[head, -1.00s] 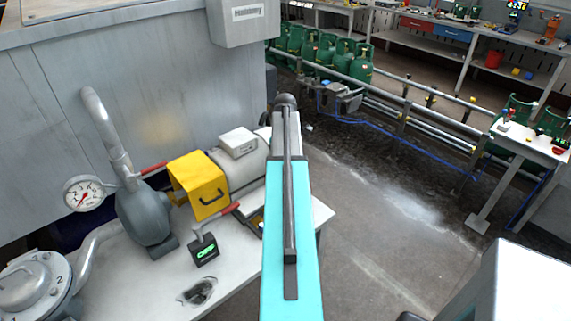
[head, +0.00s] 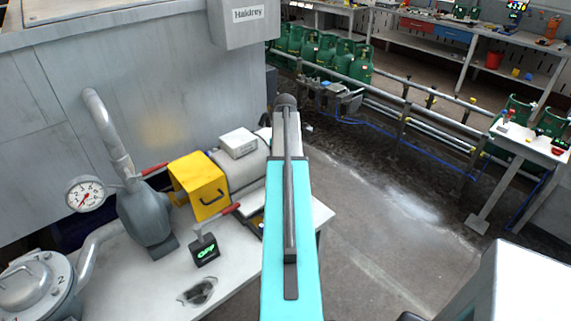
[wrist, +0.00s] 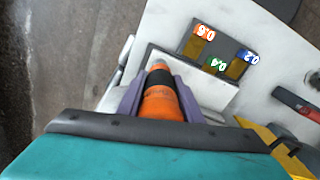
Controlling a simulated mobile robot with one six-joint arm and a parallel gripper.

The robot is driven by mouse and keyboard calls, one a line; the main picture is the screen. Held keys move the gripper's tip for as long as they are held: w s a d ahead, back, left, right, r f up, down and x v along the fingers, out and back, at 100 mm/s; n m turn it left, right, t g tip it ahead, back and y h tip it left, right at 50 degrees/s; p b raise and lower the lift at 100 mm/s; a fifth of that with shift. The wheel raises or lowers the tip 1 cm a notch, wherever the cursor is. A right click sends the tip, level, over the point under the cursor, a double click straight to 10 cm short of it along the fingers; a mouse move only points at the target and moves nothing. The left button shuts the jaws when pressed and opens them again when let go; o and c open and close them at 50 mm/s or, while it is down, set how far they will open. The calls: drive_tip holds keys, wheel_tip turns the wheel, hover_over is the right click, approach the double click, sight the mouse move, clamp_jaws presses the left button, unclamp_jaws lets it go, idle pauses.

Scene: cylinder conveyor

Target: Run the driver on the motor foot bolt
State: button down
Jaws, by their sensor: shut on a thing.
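My gripper (wrist: 163,98) shows in the wrist view with its purple fingers shut on an orange driver (wrist: 162,104). In the head view my arm hides the gripper and the driver. The grey motor (head: 238,170) sits on the white bench behind the yellow guard, with a white box on top. I cannot make out the foot bolt in either view. I cannot tell whether the driver's tip touches anything.
A dark tray (wrist: 217,55) labelled 0.6, 0.4 and 0.2 lies on the bench. Open floor (head: 385,220) lies to the right.

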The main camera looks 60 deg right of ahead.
drive_tip(key=shift+s+a+f, duration=0.1)
idle(0.5)
drive_tip(key=shift+r+p, duration=0.95)
drive_tip(key=shift+r, duration=0.35)
drive_tip(key=shift+r+p, duration=0.3)
drive_tip(key=shift+r, duration=0.2)
drive_tip(key=shift+w+r, duration=0.1)
drive_tip(key=shift+w, duration=0.1)
drive_tip(key=shift+r+p, duration=0.95)
drive_tip(key=shift+r, duration=0.45)
